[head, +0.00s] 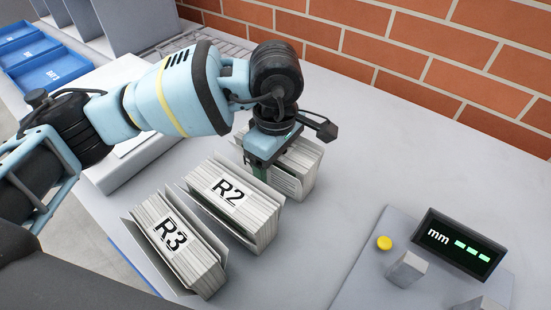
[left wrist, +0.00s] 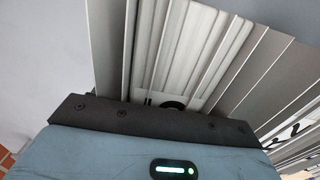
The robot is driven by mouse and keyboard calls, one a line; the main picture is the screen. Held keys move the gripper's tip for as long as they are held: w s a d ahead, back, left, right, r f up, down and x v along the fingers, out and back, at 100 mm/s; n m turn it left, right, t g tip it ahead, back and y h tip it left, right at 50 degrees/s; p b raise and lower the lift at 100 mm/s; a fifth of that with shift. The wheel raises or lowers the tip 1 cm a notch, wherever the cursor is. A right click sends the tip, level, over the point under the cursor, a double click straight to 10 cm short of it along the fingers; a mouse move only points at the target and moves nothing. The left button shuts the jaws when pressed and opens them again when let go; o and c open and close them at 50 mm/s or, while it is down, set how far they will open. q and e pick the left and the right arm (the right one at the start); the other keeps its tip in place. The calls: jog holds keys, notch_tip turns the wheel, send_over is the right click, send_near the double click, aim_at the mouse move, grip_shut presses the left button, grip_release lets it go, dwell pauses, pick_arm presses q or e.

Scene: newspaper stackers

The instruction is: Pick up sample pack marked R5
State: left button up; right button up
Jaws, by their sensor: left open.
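A pack of upright grey-white sheets (head: 299,166) stands farthest back in the row. My left gripper (head: 262,165) is directly over it, pointing down, and covers its label in the head view. The left gripper is open; its fingertips are mostly hidden, and I cannot tell whether they touch the pack. In the left wrist view, pale sheets (left wrist: 182,50) fill the space beyond the gripper body, with a partly covered label (left wrist: 172,102) whose marking I cannot read. No label reading R5 is legible. My right gripper is not in view.
The pack marked R2 (head: 231,196) and the pack marked R3 (head: 176,243) stand nearer in the row. A measuring device with an "mm" display (head: 458,245) and a yellow button (head: 384,243) is at right. A brick wall (head: 400,50) bounds the back. Blue bins (head: 50,70) are far left.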

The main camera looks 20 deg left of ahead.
pick_arm(q)
jog(key=c, duration=1.4)
jog(key=shift+r, duration=0.1)
notch_tip(320, 180, up, 10)
